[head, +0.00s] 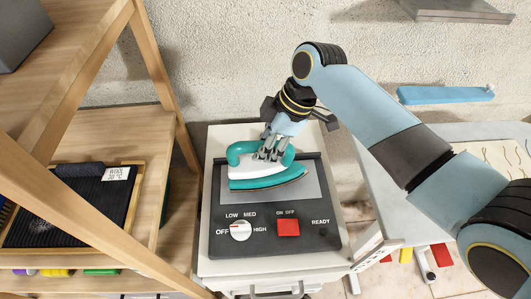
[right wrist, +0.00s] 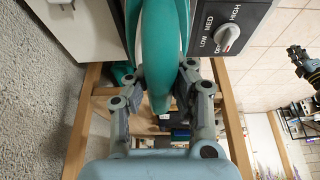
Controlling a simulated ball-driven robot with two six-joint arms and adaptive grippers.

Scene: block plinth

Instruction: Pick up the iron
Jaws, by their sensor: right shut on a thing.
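The iron (head: 242,170), teal and white with a pointed nose to the right, is at the grey metal plate (head: 315,180) of a black control panel. I cannot tell whether it touches the plate. My right gripper (head: 270,150) comes down from above and is shut on the iron's teal handle. In the right wrist view the teal handle (right wrist: 160,80) lies between the two fingers of my right gripper (right wrist: 160,85). My left gripper is not in the head view.
The panel (head: 262,242) has a white dial (head: 241,230) with its red mark toward OFF, and a red switch (head: 288,227). A wooden rack (head: 100,130) with a black tray (head: 70,212) stands at the left. A white table (head: 450,135) is at the right.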

